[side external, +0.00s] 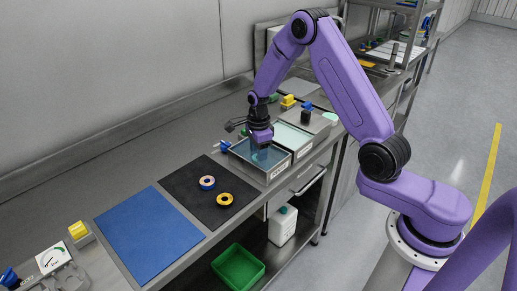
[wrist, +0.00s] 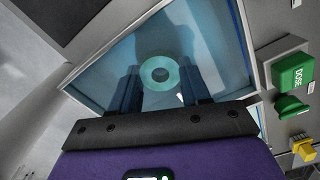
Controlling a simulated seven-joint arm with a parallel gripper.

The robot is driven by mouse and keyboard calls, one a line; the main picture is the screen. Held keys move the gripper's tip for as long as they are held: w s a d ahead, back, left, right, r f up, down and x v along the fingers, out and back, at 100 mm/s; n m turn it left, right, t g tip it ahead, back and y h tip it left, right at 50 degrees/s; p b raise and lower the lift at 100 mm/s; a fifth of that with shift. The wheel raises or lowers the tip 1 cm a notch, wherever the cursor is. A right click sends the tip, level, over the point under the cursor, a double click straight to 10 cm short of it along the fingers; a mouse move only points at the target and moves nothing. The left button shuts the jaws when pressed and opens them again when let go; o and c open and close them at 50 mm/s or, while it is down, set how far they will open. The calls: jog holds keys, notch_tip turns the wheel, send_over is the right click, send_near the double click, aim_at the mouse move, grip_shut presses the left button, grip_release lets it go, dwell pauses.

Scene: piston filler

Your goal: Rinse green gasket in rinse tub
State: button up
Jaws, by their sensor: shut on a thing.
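My gripper (side external: 262,143) reaches down into the nearer tub (side external: 278,171), which holds blue liquid. The tub's label is too small to read. In the wrist view, my two dark fingers (wrist: 160,78) are shut on the green gasket (wrist: 172,76), a pale green ring with a round hole. The gasket lies between the fingertips, within the tub's outline, and looks tinted by the liquid. I cannot tell its exact depth. In the side view, the gasket is hidden by my gripper and the tub.
A second tub (side external: 296,137) with paler contents stands right behind. A black mat (side external: 190,192) holds a blue-rimmed ring (side external: 207,179) and a yellow ring (side external: 224,195). A blue mat (side external: 148,235) lies in front. A green DOSE block (wrist: 293,72) stands beside the tub.

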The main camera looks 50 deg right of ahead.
jog(key=shift+f, duration=0.25)
jog(key=shift+r, duration=0.15)
dwell(0.3)
jog(key=shift+r, duration=0.75)
jog(key=shift+f, duration=0.15)
jog(key=shift+f, duration=0.8)
jog(key=shift+r, duration=0.15)
jog(key=shift+r, duration=0.8)
